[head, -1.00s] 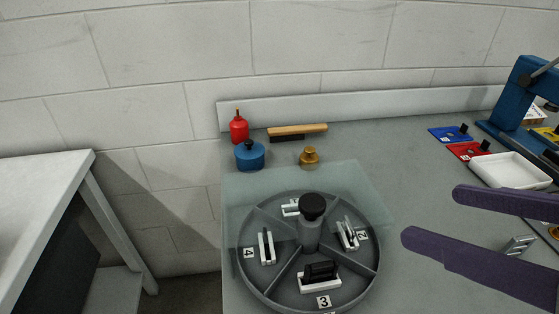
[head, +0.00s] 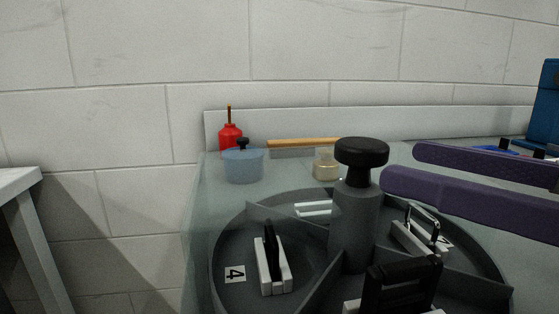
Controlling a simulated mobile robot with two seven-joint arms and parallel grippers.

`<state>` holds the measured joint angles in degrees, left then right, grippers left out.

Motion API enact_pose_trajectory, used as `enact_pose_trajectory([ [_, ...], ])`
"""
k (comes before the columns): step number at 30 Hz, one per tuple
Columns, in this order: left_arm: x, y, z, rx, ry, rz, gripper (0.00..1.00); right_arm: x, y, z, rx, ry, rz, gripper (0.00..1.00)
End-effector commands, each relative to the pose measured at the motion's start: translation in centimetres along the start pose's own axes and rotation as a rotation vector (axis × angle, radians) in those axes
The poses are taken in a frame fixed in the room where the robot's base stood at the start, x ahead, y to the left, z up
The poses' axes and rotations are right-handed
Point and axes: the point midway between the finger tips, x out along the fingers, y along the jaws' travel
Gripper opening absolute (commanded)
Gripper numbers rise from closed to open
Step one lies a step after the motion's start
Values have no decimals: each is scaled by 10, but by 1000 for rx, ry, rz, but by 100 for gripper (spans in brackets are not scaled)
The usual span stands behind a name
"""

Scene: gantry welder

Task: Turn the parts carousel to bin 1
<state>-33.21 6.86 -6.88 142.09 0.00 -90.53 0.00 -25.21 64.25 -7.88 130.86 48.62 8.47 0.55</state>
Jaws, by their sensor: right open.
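The parts carousel (head: 230,255) is a round grey tray with dividers, filling the lower middle of the head view. Its central post has a black knob (head: 361,152) on top. A bin label "4" (head: 235,274) shows at the left, beside a white holder with a black part. A white holder with a metal handle-like part (head: 420,238) sits at the right. A larger black part (head: 402,287) stands at the front, cut off below. My right gripper (head: 398,168) is open, its two purple fingers just right of the knob, apparently not around it. My left gripper is out of view.
A blue machine (head: 543,105) stands at far right.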

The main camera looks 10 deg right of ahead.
Motion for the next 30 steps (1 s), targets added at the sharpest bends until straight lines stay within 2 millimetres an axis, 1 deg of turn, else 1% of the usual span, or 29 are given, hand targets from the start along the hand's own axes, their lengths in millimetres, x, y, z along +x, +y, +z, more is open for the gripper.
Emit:
enact_pose_trajectory([
  [5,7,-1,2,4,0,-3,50,19,-1,-1,-1,8,-4,84],
  [18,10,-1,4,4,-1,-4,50,78,0,-1,0,4,-1,84],
  [24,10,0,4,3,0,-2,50,90,-1,-1,0,0,-3,84],
  [30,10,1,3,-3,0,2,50,91,-1,0,0,-2,-3,84],
])
